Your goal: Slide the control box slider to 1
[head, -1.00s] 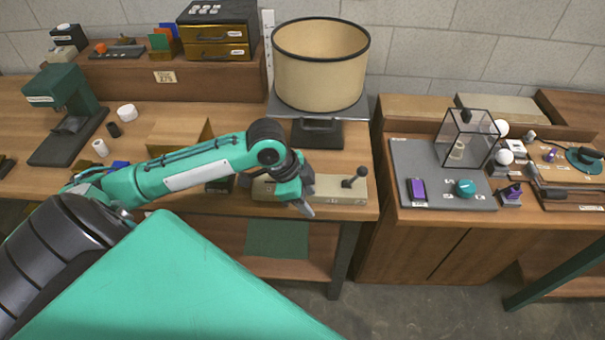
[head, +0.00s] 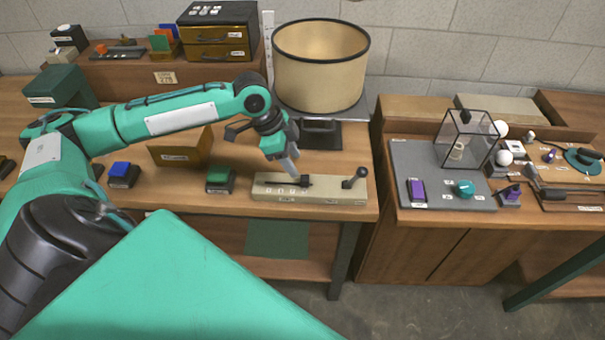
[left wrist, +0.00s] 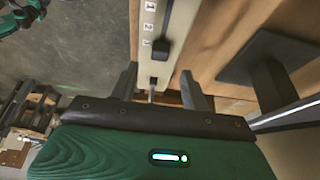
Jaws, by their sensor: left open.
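The control box (head: 325,196) is a long beige box at the front edge of the wooden workbench. Its dark slider knob (head: 305,181) stands just right of the row of printed number labels. A black lever with a ball top (head: 355,177) is at its right end. My left gripper (head: 293,168) is open and points down, close above and behind the slider; contact cannot be told. In the left wrist view, the box (left wrist: 150,15) runs up between the open fingers (left wrist: 157,88), with labels 1, 2 and 3 and a dark knob (left wrist: 162,48) beside the 3. My right gripper is out of view.
A green block (head: 219,180) and a blue block (head: 122,174) on dark bases stand left of the box. A large drum-shaped lampshade (head: 320,65) stands behind it. A grey board (head: 420,160) with a glass lantern lies on the right bench. Floor lies in front.

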